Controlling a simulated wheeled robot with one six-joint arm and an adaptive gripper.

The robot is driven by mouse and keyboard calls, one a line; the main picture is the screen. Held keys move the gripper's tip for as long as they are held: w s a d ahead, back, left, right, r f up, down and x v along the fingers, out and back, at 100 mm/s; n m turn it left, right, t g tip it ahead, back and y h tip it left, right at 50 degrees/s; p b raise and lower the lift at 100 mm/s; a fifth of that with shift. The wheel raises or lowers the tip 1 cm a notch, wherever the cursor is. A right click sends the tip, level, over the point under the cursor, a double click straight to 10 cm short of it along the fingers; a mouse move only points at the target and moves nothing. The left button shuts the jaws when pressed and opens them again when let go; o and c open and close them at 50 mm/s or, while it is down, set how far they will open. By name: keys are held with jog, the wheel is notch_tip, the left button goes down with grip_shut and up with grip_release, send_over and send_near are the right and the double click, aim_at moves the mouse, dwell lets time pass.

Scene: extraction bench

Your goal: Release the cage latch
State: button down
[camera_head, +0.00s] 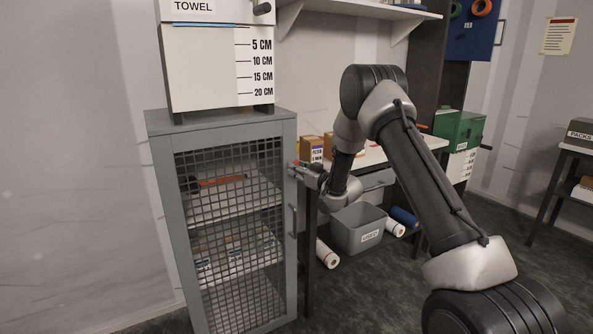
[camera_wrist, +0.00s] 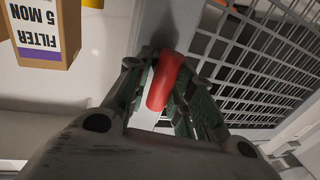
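The cage (camera_head: 226,300) is a grey cabinet with a mesh door, and the door is closed. Its latch has a red handle (camera_wrist: 165,80) on the grey door-side frame, seen large in the wrist view. In the head view only a small red bit of it shows at the cage's upper right edge. My gripper (camera_head: 302,170) is at that edge. In the wrist view its green-padded fingers (camera_wrist: 164,98) lie on both sides of the red handle, close against it, and look shut on it. The handle leans slightly. The latch's base is partly hidden.
A vertical door handle (camera_head: 293,221) sits below the latch. A box marked TOWEL (camera_head: 195,70) stands on the cage. A workbench with small cartons (camera_head: 312,148) is just right of it, with a grey bin (camera_head: 359,232) below. The filter carton (camera_wrist: 45,30) is near my fingers.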

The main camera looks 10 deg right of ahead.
jog(key=shift+a+n, duration=0.25)
jog(key=shift+n, duration=0.15)
jog(key=n, duration=0.2)
jog(key=shift+s+a+n+g, duration=0.15)
jog(key=shift+a+n+g, duration=0.05)
jog(key=shift+n+g, duration=0.2)
jog(key=n, duration=0.1)
jog(key=n+h, duration=0.1)
jog(key=n, duration=0.2)
jog(key=shift+s+a+f, duration=0.1)
jog(key=shift+a+f, duration=0.1)
jog(key=shift+a, duration=0.05)
jog(key=n, duration=0.2)
jog(key=n+h, duration=0.1)
jog(key=n, duration=0.1)
jog(key=shift+s+a+f+n+h, duration=0.1)
jog(key=shift+a+f+n+h, duration=0.05)
jog(key=shift+f+n+h, duration=0.35)
jog(key=shift+n+h, duration=0.15)
jog(key=shift+n, duration=0.6)
jog(key=shift+f+n+h, duration=0.15)
jog(key=shift+n+h, duration=0.1)
jog(key=shift+n, duration=0.6)
jog(key=shift+s, duration=0.1)
jog(key=c, duration=1.3)
grip_release()
jog(key=shift+f, duration=0.1)
jog(key=shift+r, duration=0.2)
